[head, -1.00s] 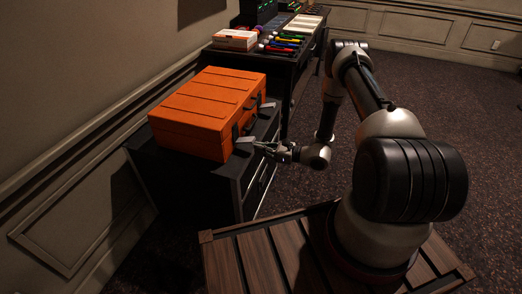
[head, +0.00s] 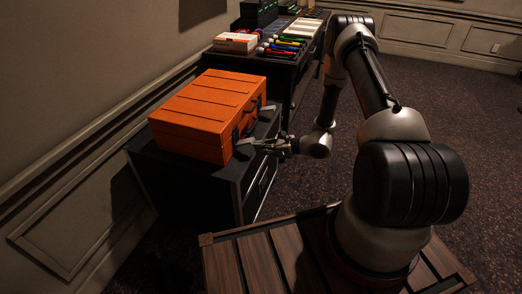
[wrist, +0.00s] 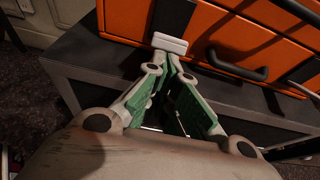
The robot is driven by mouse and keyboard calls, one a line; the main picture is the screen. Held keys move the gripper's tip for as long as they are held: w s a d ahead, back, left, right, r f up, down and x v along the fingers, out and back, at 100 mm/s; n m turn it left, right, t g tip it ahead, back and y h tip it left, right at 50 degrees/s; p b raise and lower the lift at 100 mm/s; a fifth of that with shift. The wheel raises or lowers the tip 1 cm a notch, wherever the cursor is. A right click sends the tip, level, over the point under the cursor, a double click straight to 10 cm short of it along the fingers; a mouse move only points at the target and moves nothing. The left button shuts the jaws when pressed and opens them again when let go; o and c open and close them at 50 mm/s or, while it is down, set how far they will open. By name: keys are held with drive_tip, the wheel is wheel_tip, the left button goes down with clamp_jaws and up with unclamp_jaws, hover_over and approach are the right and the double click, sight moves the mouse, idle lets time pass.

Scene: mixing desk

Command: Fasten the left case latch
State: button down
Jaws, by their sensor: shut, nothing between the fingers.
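The orange case (head: 208,112) sits lid down on a dark cabinet. Its left latch (head: 243,142) is a pale tab sticking outward from the front, low near the left corner. In the wrist view the left latch (wrist: 170,43) hangs below a black mount. My gripper (head: 258,145) is shut and empty, its fingertips right at the left latch. In the wrist view my gripper (wrist: 168,60) has its tips just below the tab; whether they touch it I cannot tell. The right latch (head: 268,108) also sticks outward.
The black case handle (wrist: 238,70) lies right of the left latch in the wrist view. The dark cabinet top (head: 250,160) leaves a narrow strip in front of the case. A desk with coloured markers (head: 285,44) and a white-orange box (head: 236,42) stands behind.

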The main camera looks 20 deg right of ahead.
sight(253, 141)
drive_tip(key=r+g+h, duration=0.1)
drive_tip(key=r+h, duration=0.1)
drive_tip(key=w+a+r+g+h, duration=0.1)
drive_tip(key=r+g+h, duration=0.1)
drive_tip(key=a+r+g+h, duration=0.1)
drive_tip(key=r+h, duration=0.1)
drive_tip(key=shift+w+a+r+g, duration=0.2)
drive_tip(key=shift+w+r+g, duration=0.1)
drive_tip(key=shift+w, duration=0.1)
drive_tip(key=shift+r, duration=0.15)
drive_tip(key=shift+r, duration=0.65)
